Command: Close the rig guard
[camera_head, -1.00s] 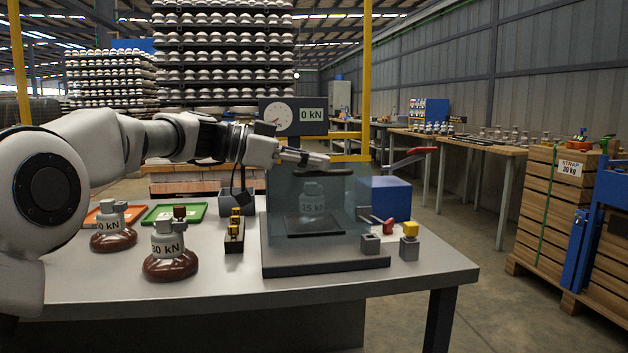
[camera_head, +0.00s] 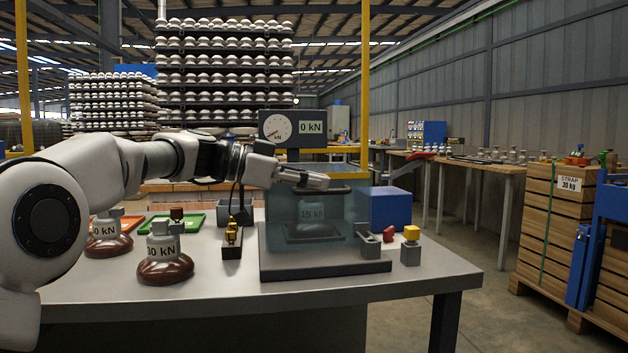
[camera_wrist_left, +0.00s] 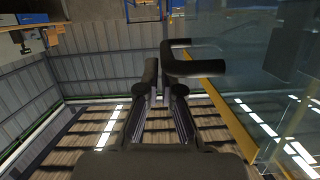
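The test rig (camera_head: 325,268) stands on the table with a dial gauge (camera_head: 279,127) and a display reading 0 kN. I cannot tell how far the guard is closed. My left gripper (camera_head: 318,181) is level at the guard's top edge. In the left wrist view a dark bent handle (camera_wrist_left: 196,68) is right at my left fingertips (camera_wrist_left: 160,72). Whether the fingers grip it is unclear. My right gripper is not in view.
Two brown-based insulators, one marked 30 kN (camera_head: 165,258), stand left of the rig. A blue box (camera_head: 390,207), red knob (camera_head: 388,234) and yellow-topped block (camera_head: 411,250) are at right. The table's front is clear.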

